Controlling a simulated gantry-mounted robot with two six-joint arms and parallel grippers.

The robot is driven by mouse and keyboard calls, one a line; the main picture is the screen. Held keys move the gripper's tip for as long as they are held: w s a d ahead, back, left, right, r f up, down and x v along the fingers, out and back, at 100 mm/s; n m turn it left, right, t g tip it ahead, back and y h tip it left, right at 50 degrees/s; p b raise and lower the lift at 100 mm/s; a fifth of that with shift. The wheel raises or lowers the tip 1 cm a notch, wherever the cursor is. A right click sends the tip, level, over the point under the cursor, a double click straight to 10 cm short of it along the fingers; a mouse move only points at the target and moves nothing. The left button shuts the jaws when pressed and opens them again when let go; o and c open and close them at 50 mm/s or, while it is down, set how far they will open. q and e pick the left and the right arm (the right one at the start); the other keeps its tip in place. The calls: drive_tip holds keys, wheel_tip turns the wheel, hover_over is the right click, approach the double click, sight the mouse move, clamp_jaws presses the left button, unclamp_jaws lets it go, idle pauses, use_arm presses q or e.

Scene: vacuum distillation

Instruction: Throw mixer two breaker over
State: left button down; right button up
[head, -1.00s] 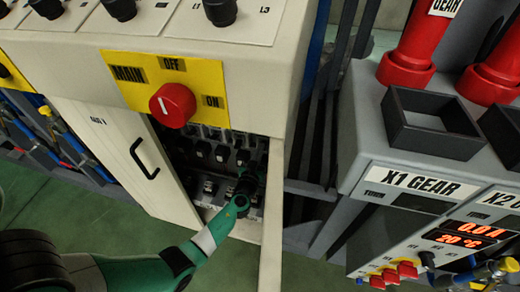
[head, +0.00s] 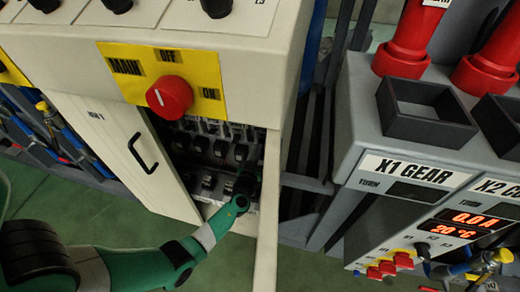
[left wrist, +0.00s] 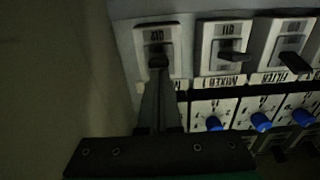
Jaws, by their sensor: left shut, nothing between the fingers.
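The row of breakers (head: 220,150) sits inside the open cabinet below the red main knob in the head view. In the left wrist view, the leftmost breaker (left wrist: 158,38) is right ahead of my left gripper (left wrist: 158,68). The gripper is shut and empty, with its fingertips at this breaker's dark lever; I cannot tell whether they touch. Its fingers hide the label below. The middle breaker (left wrist: 227,45) has a label that seems to read MIXER, upside down. In the head view, my left gripper (head: 247,182) reaches into the cabinet's right side. My right gripper is out of view.
The cabinet's open door edge (head: 268,200) stands close right of my left arm. The red main knob (head: 169,96) juts out above. A grey gear panel (head: 350,150) stands at right.

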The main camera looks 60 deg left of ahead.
use_arm(q)
wheel_tip(320, 180, up, 5)
drive_tip(key=p, duration=0.4)
drive_tip(key=s+d+f+b, duration=0.3)
drive_tip(key=s+d+f, duration=0.3)
drive_tip(key=d, duration=0.1)
drive_tip(key=shift+f+b, duration=0.3)
drive_tip(key=shift+b, duration=0.1)
drive_tip(key=shift+d, duration=0.1)
